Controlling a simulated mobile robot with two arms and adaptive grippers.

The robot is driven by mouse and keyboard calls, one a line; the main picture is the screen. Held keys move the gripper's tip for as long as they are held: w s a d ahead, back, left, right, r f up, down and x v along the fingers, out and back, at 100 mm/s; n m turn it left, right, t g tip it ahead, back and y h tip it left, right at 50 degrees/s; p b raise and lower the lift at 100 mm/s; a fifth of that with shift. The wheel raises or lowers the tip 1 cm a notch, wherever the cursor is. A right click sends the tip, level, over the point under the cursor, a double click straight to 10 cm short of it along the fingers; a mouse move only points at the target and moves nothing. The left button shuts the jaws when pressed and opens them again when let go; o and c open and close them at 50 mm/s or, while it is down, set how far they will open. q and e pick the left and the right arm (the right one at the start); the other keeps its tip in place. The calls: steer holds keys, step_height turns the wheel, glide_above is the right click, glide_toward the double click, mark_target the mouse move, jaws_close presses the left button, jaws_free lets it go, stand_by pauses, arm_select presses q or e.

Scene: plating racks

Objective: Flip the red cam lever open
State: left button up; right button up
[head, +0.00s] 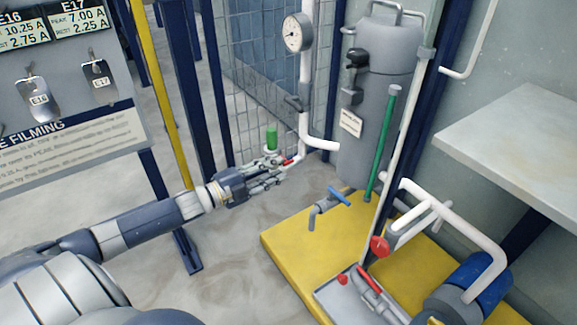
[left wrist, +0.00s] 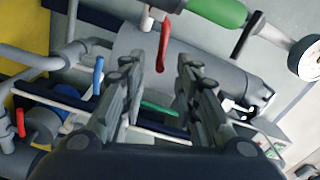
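The red cam lever (head: 289,161) shows as a small red piece at the end of the white pipe, beside my left gripper (head: 281,170) in the head view. In the left wrist view the red lever (left wrist: 163,42) is a long curved handle, its free end pointing down in the picture. It lies between the lines of the two open fingers of my left gripper (left wrist: 160,68), near their tips. The fingers show a gap on both sides of it, and contact cannot be seen. My right gripper is not in view.
A green cylinder (head: 271,138) stands by the lever. A pressure gauge (head: 297,32) tops the pipe. A grey tank (head: 372,120) stands to the right, with a blue-handled tap (head: 339,196) over a yellow platform (head: 300,252). A mesh fence (head: 250,110) is behind.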

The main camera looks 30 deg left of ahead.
mark_target(289, 161)
arm_select(q)
steer(key=shift+b+x, duration=0.85)
steer(key=shift+x, duration=1.75)
steer(key=shift+c, duration=0.4)
